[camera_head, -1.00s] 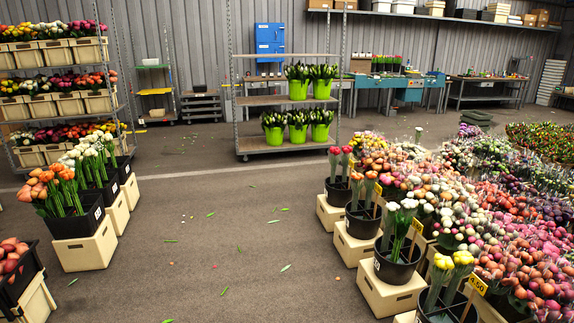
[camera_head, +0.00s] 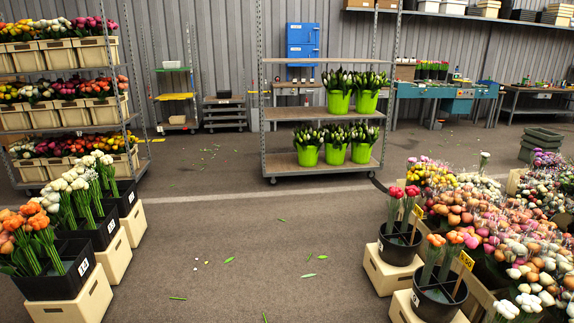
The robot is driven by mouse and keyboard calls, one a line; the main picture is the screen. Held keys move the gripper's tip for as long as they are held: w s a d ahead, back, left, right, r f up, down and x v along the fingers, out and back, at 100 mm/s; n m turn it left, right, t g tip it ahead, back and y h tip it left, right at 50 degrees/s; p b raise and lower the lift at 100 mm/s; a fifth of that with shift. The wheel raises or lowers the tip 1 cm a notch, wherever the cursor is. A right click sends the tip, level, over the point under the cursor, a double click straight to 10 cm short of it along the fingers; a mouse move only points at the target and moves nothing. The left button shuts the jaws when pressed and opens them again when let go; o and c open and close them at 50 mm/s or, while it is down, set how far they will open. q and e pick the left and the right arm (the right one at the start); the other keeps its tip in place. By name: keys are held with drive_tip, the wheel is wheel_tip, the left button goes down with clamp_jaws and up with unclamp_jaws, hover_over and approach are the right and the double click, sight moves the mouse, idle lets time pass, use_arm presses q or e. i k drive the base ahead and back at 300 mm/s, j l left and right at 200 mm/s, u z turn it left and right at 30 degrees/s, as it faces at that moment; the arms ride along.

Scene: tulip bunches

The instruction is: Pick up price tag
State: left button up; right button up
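A small yellow price tag (camera_head: 466,260) stands on a thin stick at the black bucket (camera_head: 437,300) of orange tulips, at the lower right. A second yellow price tag (camera_head: 419,212) stands by the black bucket (camera_head: 400,246) of pink-red tulips just behind it. Both are too small to read. Neither of my grippers is in view.
Cream crates (camera_head: 387,272) carry the buckets on the right, beside dense tulip bunches (camera_head: 500,215). Black buckets on crates (camera_head: 75,303) line the left. A metal trolley (camera_head: 285,162) with green pots stands ahead. The grey floor (camera_head: 250,240) between is clear except for scattered leaves.

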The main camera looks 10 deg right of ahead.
sight(419, 213)
drive_tip(key=i+z, duration=0.1)
drive_tip(key=i, duration=0.75)
drive_tip(key=i+j, duration=0.1)
drive_tip(key=i, duration=0.7)
drive_tip(key=i+j+z, duration=0.15)
drive_tip(key=i, duration=0.7)
